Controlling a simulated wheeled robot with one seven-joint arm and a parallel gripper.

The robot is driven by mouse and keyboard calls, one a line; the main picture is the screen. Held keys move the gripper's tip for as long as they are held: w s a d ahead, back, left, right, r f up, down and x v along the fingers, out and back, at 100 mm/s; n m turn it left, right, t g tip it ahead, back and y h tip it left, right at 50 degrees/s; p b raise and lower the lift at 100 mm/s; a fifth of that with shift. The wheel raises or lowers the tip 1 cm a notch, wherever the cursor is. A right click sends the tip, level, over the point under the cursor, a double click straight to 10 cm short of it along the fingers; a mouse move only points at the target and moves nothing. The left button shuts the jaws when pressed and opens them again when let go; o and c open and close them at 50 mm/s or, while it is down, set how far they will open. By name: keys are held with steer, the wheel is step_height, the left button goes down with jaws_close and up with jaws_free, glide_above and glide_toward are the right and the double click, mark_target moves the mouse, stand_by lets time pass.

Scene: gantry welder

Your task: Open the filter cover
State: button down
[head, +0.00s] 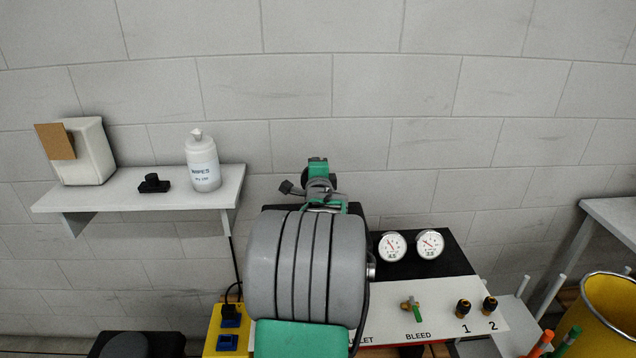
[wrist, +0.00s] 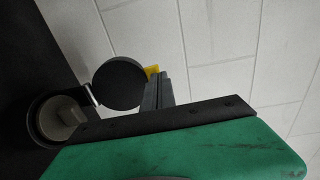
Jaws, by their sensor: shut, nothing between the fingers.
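The filter cover looks like the round black disc (wrist: 119,83) in the wrist view. A light hinge piece joins its left side to a round dark housing (wrist: 62,118) with a paler core showing inside. The disc stands swung away from the housing, whose mouth is uncovered. My gripper (wrist: 158,82) is shut and empty, just right of the disc. A small yellow patch shows between fingertips and disc; I cannot tell whether they touch. In the head view I cannot make out the cover, and my arm blocks the middle.
A white panel (head: 450,308) with a green valve, two knobs and gauges (head: 392,247) is right of my arm. A shelf (head: 105,207) with a wipes bottle (head: 203,165) is at left. A yellow socket box (head: 213,338) and a yellow bin (head: 606,318) stand low. The upper wall is clear.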

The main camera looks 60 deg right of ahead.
steer(key=r+b+v, duration=0.3)
steer(key=v, duration=1.1)
steer(key=w+a+f+n+y, duration=0.3)
steer(key=w+a+f+n, duration=0.15)
steer(key=a, duration=0.35)
steer(key=w+a+f+n+g+y, duration=0.1)
steer(key=w+a+f+n+y, duration=0.4)
steer(key=a, duration=0.4)
steer(key=w+a+f+n+y, duration=0.2)
steer(key=w+a+f+n, duration=0.1)
steer(key=a+n, duration=0.4)
steer(key=s+a+f+n+g+y, duration=0.2)
steer(key=s+a+n, duration=0.3)
steer(key=a, duration=0.5)
steer(key=s+a+f+n+g+y, duration=0.2)
steer(key=s+a+f+n, duration=0.3)
steer(key=a, duration=0.5)
steer(key=shift+s+n+g, duration=0.4)
steer(key=shift+n+g, duration=0.5)
steer(key=shift+n, duration=0.35)
